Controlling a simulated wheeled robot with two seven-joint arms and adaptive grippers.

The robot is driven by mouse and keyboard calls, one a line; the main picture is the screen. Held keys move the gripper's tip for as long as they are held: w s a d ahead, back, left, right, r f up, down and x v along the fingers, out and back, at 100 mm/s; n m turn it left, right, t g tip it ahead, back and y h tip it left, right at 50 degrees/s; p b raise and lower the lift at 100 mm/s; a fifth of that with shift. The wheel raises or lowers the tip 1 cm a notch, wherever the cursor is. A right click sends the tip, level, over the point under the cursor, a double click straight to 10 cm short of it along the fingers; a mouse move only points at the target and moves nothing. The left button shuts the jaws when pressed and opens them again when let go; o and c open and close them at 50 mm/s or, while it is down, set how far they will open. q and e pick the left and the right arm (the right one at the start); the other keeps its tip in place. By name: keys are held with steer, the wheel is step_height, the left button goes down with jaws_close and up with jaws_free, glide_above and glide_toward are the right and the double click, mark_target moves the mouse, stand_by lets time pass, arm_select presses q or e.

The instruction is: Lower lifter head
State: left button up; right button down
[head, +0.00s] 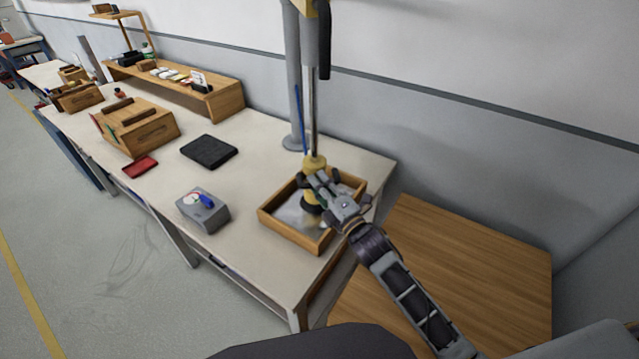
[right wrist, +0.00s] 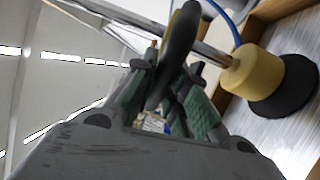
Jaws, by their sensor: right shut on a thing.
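The lifter head (head: 314,164) is a yellow body on a thin vertical rod over the wooden tray (head: 270,217) at the table's right end. In the right wrist view its yellow body (right wrist: 250,72) carries a wide black cup (right wrist: 284,88) facing a shiny metal surface (right wrist: 295,45). I cannot tell whether the cup touches it. My right gripper (head: 317,182) reaches in from the lower right and partly hides the head. Its fingers (right wrist: 172,95) are shut on a black rounded handle (right wrist: 181,40) beside the rod. My left gripper is out of view.
A grey control box (head: 202,212) with a blue lever stands left of the tray. A black pad (head: 209,151), a red tray (head: 140,167) and a wooden box (head: 137,127) lie farther left. A grey post (head: 294,85) rises behind the tray. A wooden surface (head: 450,265) is at right.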

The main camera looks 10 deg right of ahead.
steer(key=c, duration=1.4)
jaws_free()
steer(key=shift+v, duration=6)
